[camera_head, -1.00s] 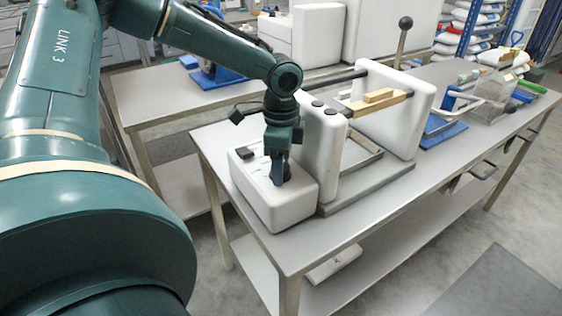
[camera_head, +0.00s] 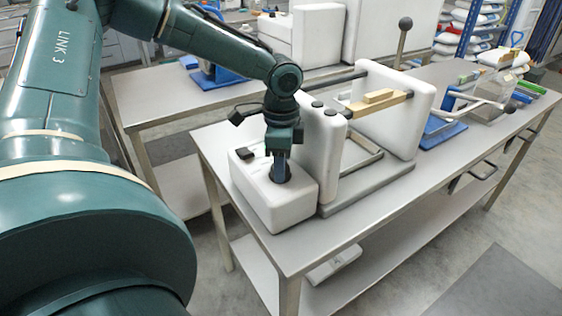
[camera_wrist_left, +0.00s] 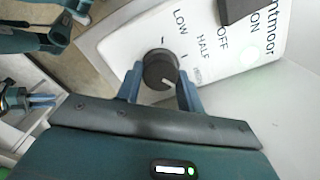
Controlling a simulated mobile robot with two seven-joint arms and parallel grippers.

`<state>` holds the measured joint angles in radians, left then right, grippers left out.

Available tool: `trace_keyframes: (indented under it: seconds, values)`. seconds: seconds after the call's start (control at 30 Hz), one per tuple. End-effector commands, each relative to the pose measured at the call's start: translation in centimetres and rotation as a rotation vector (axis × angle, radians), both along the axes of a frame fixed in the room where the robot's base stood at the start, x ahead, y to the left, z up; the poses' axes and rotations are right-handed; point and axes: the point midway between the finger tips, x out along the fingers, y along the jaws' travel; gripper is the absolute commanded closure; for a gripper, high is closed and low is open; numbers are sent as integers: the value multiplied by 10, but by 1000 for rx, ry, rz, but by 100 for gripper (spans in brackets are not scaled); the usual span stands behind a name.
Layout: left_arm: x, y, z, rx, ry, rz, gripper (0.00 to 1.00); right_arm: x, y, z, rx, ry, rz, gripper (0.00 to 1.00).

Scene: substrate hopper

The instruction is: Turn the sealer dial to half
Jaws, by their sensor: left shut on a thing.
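The sealer dial (camera_wrist_left: 160,68) is a dark round knob with a white pointer mark on the labelled face of the white sealer box (camera_wrist_left: 115,40). In the left wrist view its pointer faces down and slightly right, away from the printed HALF and LOW labels. My left gripper (camera_wrist_left: 160,73) is shut on the dial, one blue finger on each side. In the head view, my left gripper (camera_head: 281,170) points down onto the sealer box (camera_head: 283,210) and mostly hides the dial.
A black switch (camera_head: 244,154) stands on the box near the wrist. White upright panels (camera_head: 322,150) with wooden bars stand close to the right on the steel bench (camera_head: 350,225). The bench's front strip is clear.

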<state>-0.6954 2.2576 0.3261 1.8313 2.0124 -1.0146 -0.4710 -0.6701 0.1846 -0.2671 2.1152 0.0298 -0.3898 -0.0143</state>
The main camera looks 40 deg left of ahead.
Motion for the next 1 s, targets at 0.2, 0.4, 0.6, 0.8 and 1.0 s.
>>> trace_keyframes:
  seconds: [0.2, 0.4, 0.6, 0.8, 1.0]
  values:
    - [0, 0, 1, -2, 0, 131, 85, 1, -3, 4, -4, 1, -5, 64]
    - [1, 0, 1, -1, 0, 309, 85, 0, -5, 3, -10, 10, -8, 64]
    - [1, 0, 1, -2, 0, 500, 85, -1, -5, 3, -10, 14, -12, 64]
    - [1, 1, 1, -1, -1, 679, 85, 0, -4, 3, -3, 16, -18, 64]
    - [1, 1, 1, -1, -1, 827, 85, 0, -4, 3, -2, 17, -19, 64]
